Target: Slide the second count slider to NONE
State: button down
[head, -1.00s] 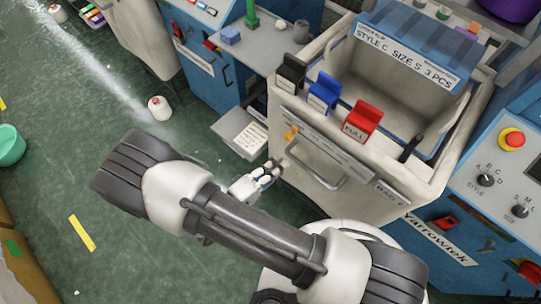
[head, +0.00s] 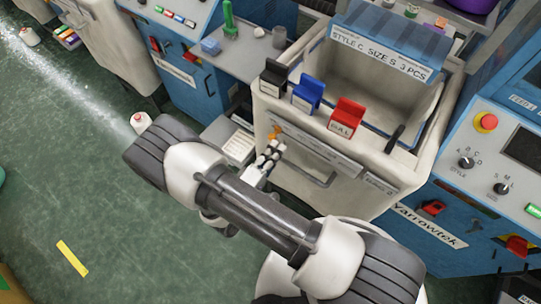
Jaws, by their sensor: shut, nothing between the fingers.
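A small orange slider (head: 273,132) sits near the left end of a pale scale strip (head: 315,150) on the front of the cream bin (head: 345,196). The strip's lettering is too small to read. My gripper (head: 275,148) is shut and empty, just below the slider in the picture. I cannot tell whether its fingertips touch the slider. My arm crosses the lower middle of the view.
Black (head: 273,77), blue (head: 308,95) and red (head: 346,119) tabs stand along the bin's front rim. A handle (head: 305,176) lies below the strip. A blue control panel (head: 490,160) stands right.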

jog(key=shift+w+d+r+m+g+h, duration=0.1)
jog(key=shift+d+r+m+g+h, duration=0.15)
jog(key=shift+d, duration=0.25)
jog(key=shift+w+d+r+m+g+h, duration=0.1)
jog(key=shift+d+g+h, duration=0.05)
jog(key=shift+d+h, duration=0.25)
jog(key=shift+w+a, duration=0.3)
jog(key=shift+w, duration=0.15)
jog(key=shift+s+d+y, duration=0.25)
jog(key=shift+s+d, duration=0.2)
jog(key=shift+s, duration=0.05)
jog(key=b+v, duration=0.1)
jog(key=v, duration=0.5)
jog(key=shift+f, duration=0.35)
jog(key=shift+s+a, duration=0.15)
